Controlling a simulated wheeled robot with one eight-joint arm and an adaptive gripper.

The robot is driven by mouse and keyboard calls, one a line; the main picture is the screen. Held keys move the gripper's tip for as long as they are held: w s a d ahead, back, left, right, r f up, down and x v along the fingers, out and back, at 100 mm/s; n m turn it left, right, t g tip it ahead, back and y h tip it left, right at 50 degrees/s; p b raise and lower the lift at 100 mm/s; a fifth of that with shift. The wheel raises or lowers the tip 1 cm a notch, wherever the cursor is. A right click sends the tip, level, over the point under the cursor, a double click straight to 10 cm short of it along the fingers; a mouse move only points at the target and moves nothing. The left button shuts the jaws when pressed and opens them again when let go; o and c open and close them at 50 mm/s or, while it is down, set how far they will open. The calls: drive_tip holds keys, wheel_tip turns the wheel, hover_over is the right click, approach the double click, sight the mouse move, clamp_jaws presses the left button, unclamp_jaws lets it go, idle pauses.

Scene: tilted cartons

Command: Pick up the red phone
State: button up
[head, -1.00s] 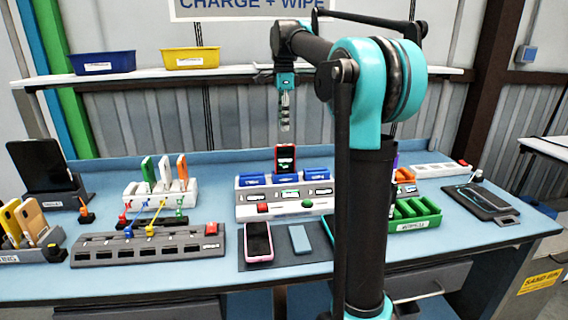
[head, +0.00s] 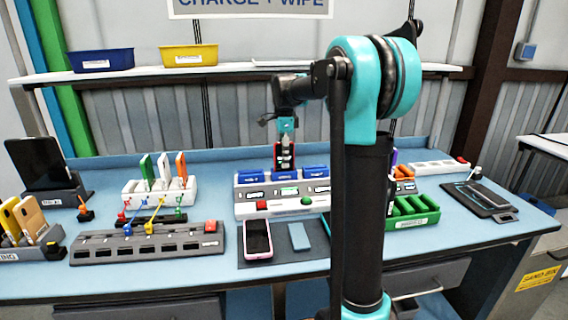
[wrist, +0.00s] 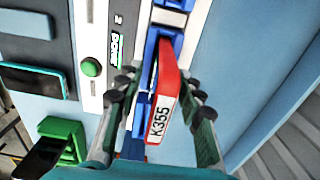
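The red phone (head: 285,157) stands upright in a slot of the white charging dock (head: 262,210) at the middle of the bench. In the wrist view the red phone (wrist: 168,95) shows its top end with a "K355" label. My gripper (head: 285,146) is directly above it, pointing down, with its fingers at the phone's upper part. In the wrist view my gripper (wrist: 160,84) is open, one finger on each side of the phone, with gaps visible on both sides. The phone's lower part is hidden in the dock.
Blue slot blocks (head: 316,173) flank the phone on the dock. A pink-edged phone (head: 258,240) lies on a dark mat in front. A green rack (head: 411,212) stands to the right, and a white rack (head: 160,193) with several upright phones to the left. A shelf runs behind.

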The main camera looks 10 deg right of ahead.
drive_tip(key=shift+f, duration=0.75)
drive_tip(key=shift+c, duration=0.5)
clamp_jaws()
drive_tip(key=shift+r, duration=0.1)
wheel_tip(320, 180, up, 20)
